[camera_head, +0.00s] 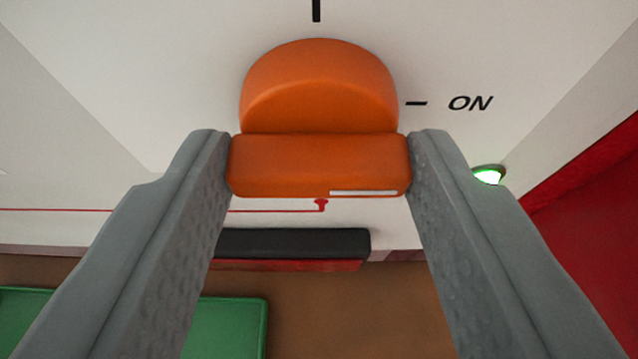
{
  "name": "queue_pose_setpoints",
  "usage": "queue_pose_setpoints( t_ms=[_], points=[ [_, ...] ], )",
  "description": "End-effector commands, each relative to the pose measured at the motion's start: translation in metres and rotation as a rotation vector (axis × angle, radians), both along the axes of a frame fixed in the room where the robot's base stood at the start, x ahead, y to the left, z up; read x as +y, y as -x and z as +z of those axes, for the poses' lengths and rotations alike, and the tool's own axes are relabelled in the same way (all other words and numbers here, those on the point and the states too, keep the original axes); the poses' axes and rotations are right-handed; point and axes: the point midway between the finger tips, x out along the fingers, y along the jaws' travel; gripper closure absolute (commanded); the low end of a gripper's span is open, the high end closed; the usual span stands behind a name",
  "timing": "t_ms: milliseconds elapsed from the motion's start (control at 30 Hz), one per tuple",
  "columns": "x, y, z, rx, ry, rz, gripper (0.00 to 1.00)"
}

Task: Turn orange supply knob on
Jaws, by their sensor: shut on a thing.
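The orange supply knob (319,90) is on a white panel in the upper middle of the view. Its raised grip bar lies level across the picture, with a white pointer line near its right end. The ON label (470,103) with a short black dash is printed to the right of the knob, and the white line lies on that same side. Another black mark (316,10) is above the knob. My gripper (319,164) is shut on the two ends of the grip bar, one grey finger touching each side.
A green lit lamp (488,175) is on the panel right of the right finger. A black and red block (293,246) is below the knob. A green tray (232,325) lies on the brown surface at lower left. A red surface (600,210) stands at the right.

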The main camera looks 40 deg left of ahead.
Motion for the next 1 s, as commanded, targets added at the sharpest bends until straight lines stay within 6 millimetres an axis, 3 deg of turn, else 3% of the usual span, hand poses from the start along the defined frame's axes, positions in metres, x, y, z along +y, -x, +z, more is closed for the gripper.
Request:
queue_pose_setpoints(
  t_ms=[133, 167, 267, 667, 1000],
  points=[
    [0.000, 0.000, 0.000, 0.001, -0.001, 0.000, 0.76],
    [0.000, 0.000, 0.000, -0.001, -0.001, 0.000, 0.52],
    [0.000, 0.000, 0.000, 0.000, 0.000, -0.001, 0.32],
    [-0.003, 0.004, 0.003, -0.002, 0.000, -0.001, 0.32],
    [-0.036, 0.047, 0.025, -0.003, 0.001, -0.003, 0.32]
  ],
)
